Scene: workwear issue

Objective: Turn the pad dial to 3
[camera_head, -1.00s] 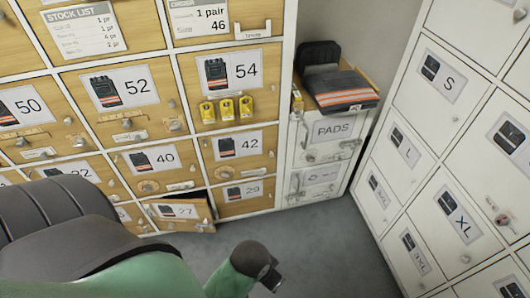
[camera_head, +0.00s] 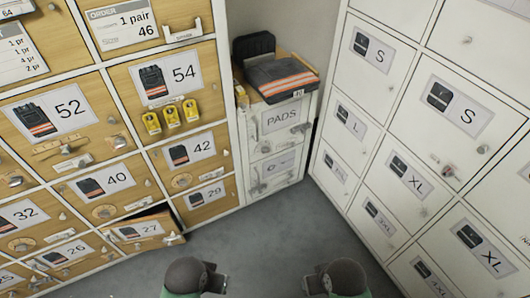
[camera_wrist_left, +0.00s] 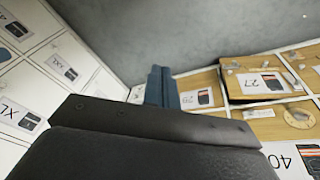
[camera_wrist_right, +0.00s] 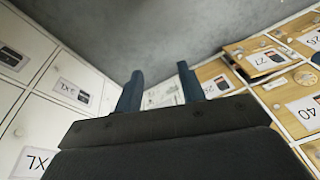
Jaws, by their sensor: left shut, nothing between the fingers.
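The white PADS locker (camera_head: 281,119) stands in the corner, with small metal fittings at its right and lower left. A second white door (camera_head: 272,166) below it has a label too small to read and more fittings. I cannot tell which fitting is the pad dial or where it points. My left gripper (camera_head: 222,284) is low at the front, well short of the locker; its fingers are together and empty in the left wrist view (camera_wrist_left: 160,88). My right gripper (camera_head: 308,284) is beside it, and its two fingers stand apart with nothing between them in the right wrist view (camera_wrist_right: 160,88).
White size lockers (camera_head: 395,160) line the right. Folded dark clothing (camera_head: 280,78) lies on top of the PADS locker. Grey floor (camera_head: 270,232) is clear.

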